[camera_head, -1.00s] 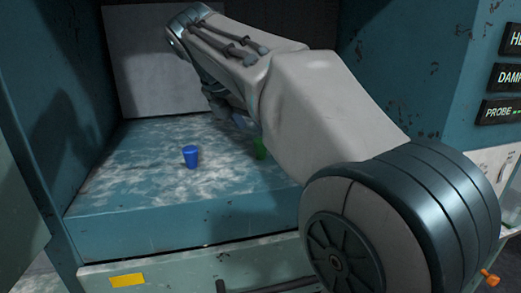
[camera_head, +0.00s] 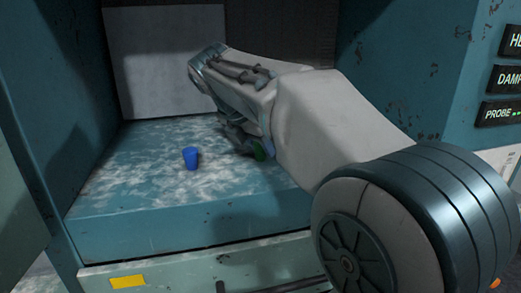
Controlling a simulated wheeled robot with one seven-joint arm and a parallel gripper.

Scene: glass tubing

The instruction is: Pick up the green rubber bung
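The green rubber bung (camera_head: 259,152) is on the mottled blue-grey surface (camera_head: 140,192), partly hidden by my arm. My gripper (camera_head: 241,141) is low over the surface, just to the left of the green bung in the picture. Its fingers are small and mostly hidden under my arm. I cannot tell whether they touch the bung or how far apart they are.
A blue bung (camera_head: 190,158) stands upright on the surface to the left, apart from my gripper. A pale panel (camera_head: 160,65) stands at the back. Teal side walls enclose the space. The front left of the surface is clear.

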